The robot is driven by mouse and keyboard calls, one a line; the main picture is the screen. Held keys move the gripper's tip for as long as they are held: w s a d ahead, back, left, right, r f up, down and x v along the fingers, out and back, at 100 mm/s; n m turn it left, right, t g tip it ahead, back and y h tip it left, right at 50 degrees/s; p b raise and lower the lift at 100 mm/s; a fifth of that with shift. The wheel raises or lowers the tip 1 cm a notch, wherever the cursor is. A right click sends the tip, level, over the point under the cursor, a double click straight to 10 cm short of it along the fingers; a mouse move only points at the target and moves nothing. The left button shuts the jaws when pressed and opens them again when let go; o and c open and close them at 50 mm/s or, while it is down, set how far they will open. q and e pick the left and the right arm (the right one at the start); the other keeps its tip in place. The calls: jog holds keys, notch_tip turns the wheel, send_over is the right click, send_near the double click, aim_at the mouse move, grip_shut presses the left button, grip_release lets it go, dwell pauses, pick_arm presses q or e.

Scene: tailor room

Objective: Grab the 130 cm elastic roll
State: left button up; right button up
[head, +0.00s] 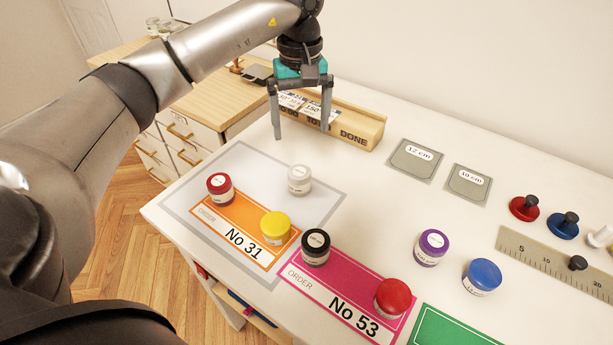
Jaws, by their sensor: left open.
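My left gripper (301,132) hangs pointing down at the top middle of the head view, its two grey fingers apart with nothing between them. It is in front of the wooden DONE box (357,135), which holds cards, and above the table's back left part. Several small round containers stand on the table: red (220,187), white (299,179), yellow (275,226), black (316,247), a second red one (393,298), purple (431,246) and blue (482,276). Their labels are too small to read, so I cannot tell which is the 130 cm roll. My right gripper is not in view.
An orange No 31 card (233,238) and a pink No 53 card (335,291) lie in front, beside a green card (450,330). Grey 12 cm (411,168) and 10 cm (467,188) plates, knobbed discs and a ruler (535,258) lie right.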

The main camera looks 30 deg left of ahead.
aim_at(300, 171)
pick_arm(q)
notch_tip(300, 171, down, 9)
jog(key=shift+s+f+b, duration=0.1)
jog(key=shift+f+b, duration=0.1)
jog(key=shift+b, duration=0.15)
jog(key=f, duration=0.5)
jog(key=shift+s+a+f, duration=0.1)
jog(key=shift+a, duration=0.1)
jog(key=c, duration=1.4)
jog(key=shift+c, duration=0.2)
